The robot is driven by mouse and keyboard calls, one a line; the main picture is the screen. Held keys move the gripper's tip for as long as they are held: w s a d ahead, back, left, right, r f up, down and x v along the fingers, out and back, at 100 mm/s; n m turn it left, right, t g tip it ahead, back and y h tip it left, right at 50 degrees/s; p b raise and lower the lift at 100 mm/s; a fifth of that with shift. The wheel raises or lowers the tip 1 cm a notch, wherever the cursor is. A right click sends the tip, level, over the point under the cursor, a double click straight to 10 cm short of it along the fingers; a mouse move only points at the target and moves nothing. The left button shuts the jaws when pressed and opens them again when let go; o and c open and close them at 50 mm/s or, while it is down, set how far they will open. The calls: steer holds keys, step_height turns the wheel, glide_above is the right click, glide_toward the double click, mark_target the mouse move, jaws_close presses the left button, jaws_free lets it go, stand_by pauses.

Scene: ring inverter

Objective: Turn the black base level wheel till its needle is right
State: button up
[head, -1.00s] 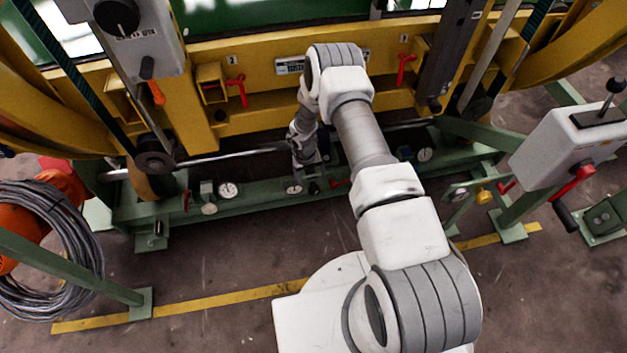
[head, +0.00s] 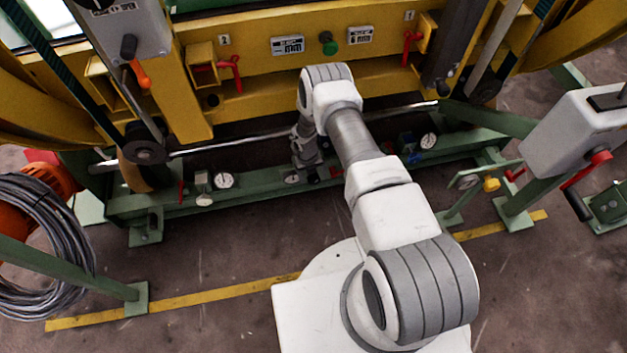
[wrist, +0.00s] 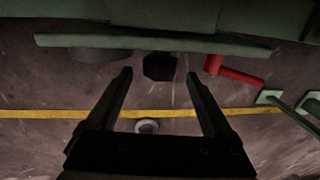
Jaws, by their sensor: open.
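A black, blocky knob (wrist: 159,66), which looks like the base level wheel, hangs below a green rail in the wrist view. My gripper (wrist: 160,75) is open, its fingers to the left and right of the knob's lower part; I cannot tell whether they touch it. A round white dial (head: 291,178) sits on the green base rail (head: 265,188) just left of my wrist. Its needle is too small to read.
A red handle (wrist: 238,74) is close to the right finger in the wrist view. More dials stand along the rail at left (head: 224,180) and right (head: 428,141). A grey box with a red-and-black crank (head: 585,180) is at right.

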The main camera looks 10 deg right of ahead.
steer(key=shift+d+f, duration=0.15)
steer(key=shift+f, duration=0.8)
steer(key=shift+c, duration=0.2)
jaws_close()
steer(key=shift+h, duration=0.4)
steer(key=shift+a+h, duration=0.2)
steer(key=shift+h, duration=0.1)
steer(key=shift+o, duration=0.2)
jaws_free()
